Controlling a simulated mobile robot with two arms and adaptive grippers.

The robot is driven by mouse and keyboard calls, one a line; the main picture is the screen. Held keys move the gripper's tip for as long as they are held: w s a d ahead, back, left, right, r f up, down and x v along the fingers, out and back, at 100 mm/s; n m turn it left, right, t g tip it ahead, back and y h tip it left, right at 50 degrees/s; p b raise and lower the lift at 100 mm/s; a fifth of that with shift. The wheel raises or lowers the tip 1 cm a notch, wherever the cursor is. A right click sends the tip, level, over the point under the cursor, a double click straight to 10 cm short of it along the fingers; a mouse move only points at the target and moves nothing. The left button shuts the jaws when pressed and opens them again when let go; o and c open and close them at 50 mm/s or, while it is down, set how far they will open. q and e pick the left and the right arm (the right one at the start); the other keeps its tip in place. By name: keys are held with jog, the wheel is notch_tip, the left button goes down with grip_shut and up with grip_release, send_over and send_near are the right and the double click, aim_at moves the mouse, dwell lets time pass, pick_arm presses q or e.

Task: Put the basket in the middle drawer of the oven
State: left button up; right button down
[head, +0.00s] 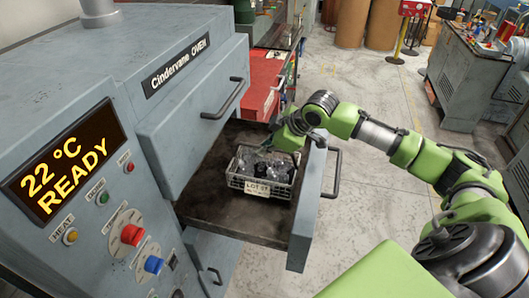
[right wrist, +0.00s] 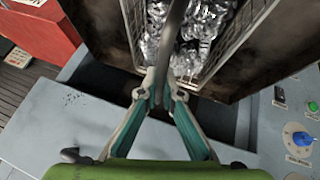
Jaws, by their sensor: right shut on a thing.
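The basket (head: 279,190) is a white wire basket with a lot label, filled with clear and dark shiny pieces. It is inside the open middle drawer (head: 225,215) of the grey oven (head: 95,85); I cannot tell whether it touches the drawer floor. My right gripper (right wrist: 158,92) is shut on the basket's handle (right wrist: 172,45) in the right wrist view, with the basket wall (right wrist: 238,42) beyond. In the head view my right wrist hides part of the basket's far side, and the fingertips are hard to make out. My left gripper is out of view.
The drawer's front panel (head: 306,205) with its handle (head: 337,172) stands out over the floor. The upper drawer (head: 190,115) is shut, and a lower drawer (head: 210,255) is below. A red cabinet (head: 262,85) stands behind. The floor (head: 365,200) at the right is clear.

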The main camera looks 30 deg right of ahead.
jog(key=shift+f, duration=0.85)
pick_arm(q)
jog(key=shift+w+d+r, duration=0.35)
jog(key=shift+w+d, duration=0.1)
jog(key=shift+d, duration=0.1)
pick_arm(e)
jog(key=shift+f, duration=0.1)
jog(key=c, duration=2.2)
grip_release()
jog(key=shift+f, duration=0.25)
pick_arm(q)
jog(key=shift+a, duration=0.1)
pick_arm(e)
jog(key=shift+s+a, duration=0.1)
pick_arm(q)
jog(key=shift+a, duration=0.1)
pick_arm(e)
jog(key=shift+r, duration=0.15)
